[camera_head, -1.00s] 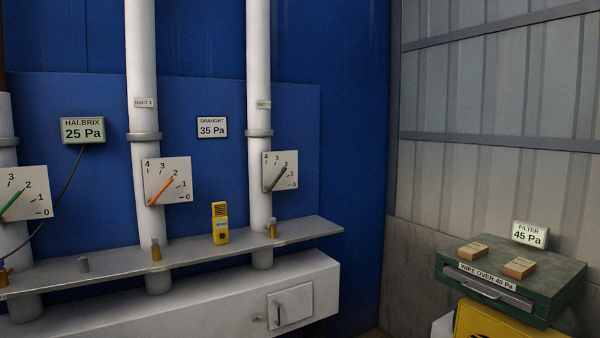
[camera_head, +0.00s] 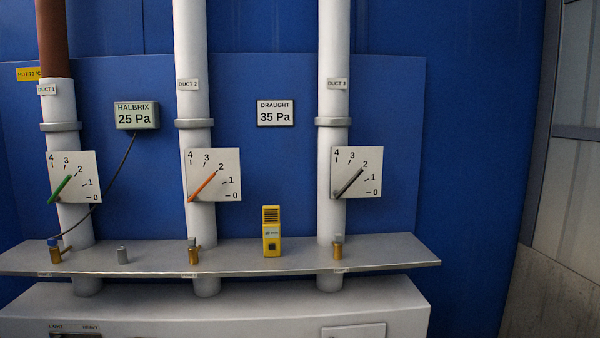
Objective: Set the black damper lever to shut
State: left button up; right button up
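The black damper lever (camera_head: 348,182) is on the white dial plate (camera_head: 370,187) of the right duct, labelled DUCT 3. It slants up and to the right from its pivot at the plate's lower left and points at the 2 mark. The scale runs from 4 at the top to 0 at the lower right. Neither of my grippers shows in the view.
Similar plates carry an orange lever (camera_head: 203,186) on DUCT 2 and a green lever (camera_head: 60,188) on DUCT 1. A grey shelf (camera_head: 390,252) runs below, bearing a yellow meter (camera_head: 271,232) and small brass fittings. Signs read HALBRIX 25 Pa (camera_head: 135,115) and DRAUGHT 35 Pa (camera_head: 276,113).

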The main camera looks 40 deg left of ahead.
aim_at(338, 194)
jog(key=u, duration=0.45)
jog(key=i, duration=1)
jog(key=u, duration=0.75)
jog(key=k, duration=0.8)
jog(key=u, duration=0.2)
jog(key=i, duration=0.9)
jog(key=z, duration=0.1)
